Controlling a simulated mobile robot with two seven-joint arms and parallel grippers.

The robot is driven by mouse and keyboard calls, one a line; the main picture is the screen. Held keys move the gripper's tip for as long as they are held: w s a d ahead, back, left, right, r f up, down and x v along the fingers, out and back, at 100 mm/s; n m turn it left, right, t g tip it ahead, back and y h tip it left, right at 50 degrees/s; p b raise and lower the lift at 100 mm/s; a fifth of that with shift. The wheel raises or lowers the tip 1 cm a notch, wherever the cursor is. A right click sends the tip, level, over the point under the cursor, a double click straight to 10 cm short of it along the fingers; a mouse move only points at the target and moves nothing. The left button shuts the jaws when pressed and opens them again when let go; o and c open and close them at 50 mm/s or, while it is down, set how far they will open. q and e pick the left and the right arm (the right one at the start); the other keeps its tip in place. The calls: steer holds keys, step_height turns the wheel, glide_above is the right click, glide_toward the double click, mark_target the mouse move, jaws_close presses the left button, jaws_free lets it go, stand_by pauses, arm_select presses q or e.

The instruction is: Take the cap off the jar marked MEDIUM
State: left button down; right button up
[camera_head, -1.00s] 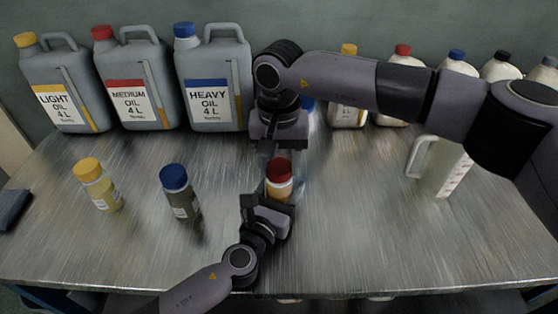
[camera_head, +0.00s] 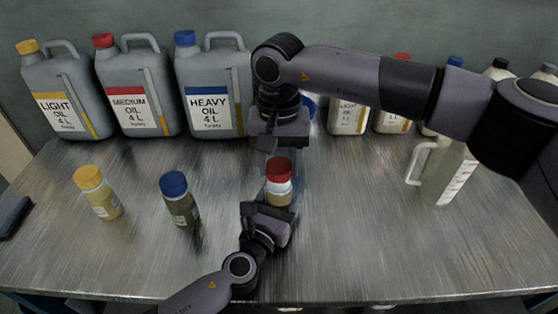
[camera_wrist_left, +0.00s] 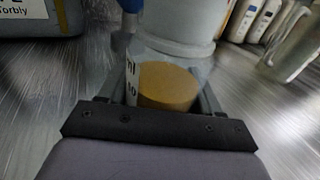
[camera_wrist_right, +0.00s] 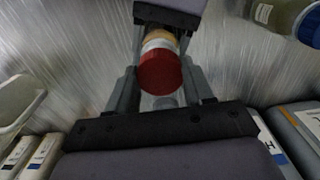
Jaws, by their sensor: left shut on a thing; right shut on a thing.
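A small clear jar (camera_head: 279,198) with tan contents, a white band and a red cap (camera_head: 279,170) is upright at the middle of the table. My left gripper (camera_head: 276,208) is shut on the jar's body from the front. The tan contents (camera_wrist_left: 168,88) and a white label edge show between its fingers in the left wrist view; the label's word cannot be read. My right gripper (camera_head: 279,160) reaches from behind and is shut on the red cap, which shows between its fingers in the right wrist view (camera_wrist_right: 160,72). Whether the cap is apart from the jar cannot be told.
A yellow-capped jar (camera_head: 100,195) and a blue-capped jar (camera_head: 179,200) stand to the left. Grey LIGHT (camera_head: 62,105), MEDIUM (camera_head: 137,105) and HEAVY (camera_head: 212,100) oil cans line the back left. A clear measuring jug (camera_head: 445,175) and several white bottles are at right.

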mark_target(279, 166)
steer(key=shift+r, duration=2)
arm_select(q)
steer(key=shift+c, duration=0.6)
jaws_free()
steer(key=v, duration=1)
steer(key=shift+s+a+f, duration=0.1)
steer(key=shift+s+a, duration=0.05)
steer(key=shift+s, duration=0.15)
steer(key=shift+s+a, duration=0.25)
steer(key=shift+s, duration=0.3)
arm_select(e)
steer(key=shift+f, duration=0.1)
arm_select(q)
steer(key=shift+s, duration=0.25)
arm_select(e)
steer(key=shift+s, duration=0.1)
